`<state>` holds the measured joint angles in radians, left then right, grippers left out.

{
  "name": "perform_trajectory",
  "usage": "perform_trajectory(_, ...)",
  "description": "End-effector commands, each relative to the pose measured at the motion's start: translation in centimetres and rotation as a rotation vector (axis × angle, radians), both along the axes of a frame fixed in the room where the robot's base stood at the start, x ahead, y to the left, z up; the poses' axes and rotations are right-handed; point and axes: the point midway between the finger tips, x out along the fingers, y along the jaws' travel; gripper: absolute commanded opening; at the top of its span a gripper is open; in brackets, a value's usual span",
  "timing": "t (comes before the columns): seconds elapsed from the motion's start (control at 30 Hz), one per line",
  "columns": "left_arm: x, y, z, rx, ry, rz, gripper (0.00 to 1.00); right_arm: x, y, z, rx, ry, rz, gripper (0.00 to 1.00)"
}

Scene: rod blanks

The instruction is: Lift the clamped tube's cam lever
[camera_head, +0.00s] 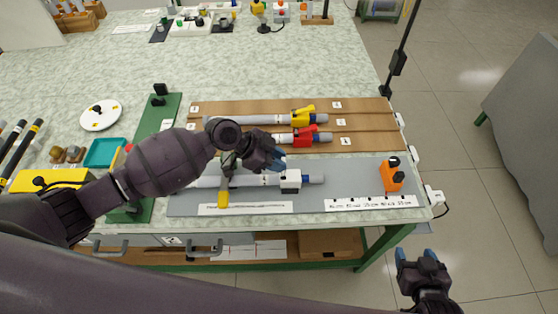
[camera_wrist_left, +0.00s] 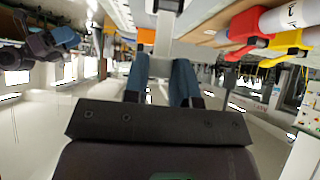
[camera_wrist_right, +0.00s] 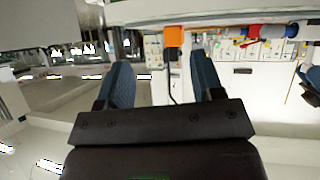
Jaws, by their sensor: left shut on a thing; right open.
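The clamped tube (camera_head: 240,181), pale grey, lies on the grey mat (camera_head: 190,203) near the table's front edge. A white collar (camera_head: 290,179) sits around it toward its right end. My left gripper (camera_head: 279,158) is just behind the collar. In the left wrist view its fingers (camera_wrist_left: 161,82) are shut on a pale lever (camera_wrist_left: 160,65) that extends from the white part at the top. In the head view the hand hides most of the lever. My right gripper (camera_head: 421,256) is open and empty, off the table's front right corner; its fingers are apart in its wrist view (camera_wrist_right: 156,82).
Behind, tubes with a red lever (camera_head: 305,134) and a yellow lever (camera_head: 304,115) lie on brown boards. An orange device (camera_head: 391,178) stands at the mat's right end.

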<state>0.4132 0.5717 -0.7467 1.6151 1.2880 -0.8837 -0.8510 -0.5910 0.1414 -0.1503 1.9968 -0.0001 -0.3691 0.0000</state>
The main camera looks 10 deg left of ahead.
Motion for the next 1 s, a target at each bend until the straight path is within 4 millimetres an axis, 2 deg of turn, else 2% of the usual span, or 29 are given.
perform_trajectory(0.37,0.0,0.0,0.1,-0.005,-0.002,0.002,0.01,-1.1,-0.3,-1.0,-0.003,0.029,-0.005,0.61)
perform_trajectory(0.4,0.0,0.0,0.1,-0.005,-0.001,0.001,0.28,-1.2,-0.3,-1.1,-0.004,0.031,-0.005,0.61)
perform_trajectory(0.57,0.0,0.0,0.1,-0.004,-0.001,0.001,0.51,-1.2,-0.3,-1.1,-0.003,0.031,-0.005,0.61)
perform_trajectory(0.87,0.0,0.1,0.1,-0.003,0.000,0.001,0.51,-0.6,-0.2,-0.6,-0.003,0.015,-0.002,0.61)
perform_trajectory(1.0,-0.2,1.0,0.8,-0.003,0.000,0.002,0.51,-0.2,-0.1,-0.3,-0.002,0.006,0.001,0.61)
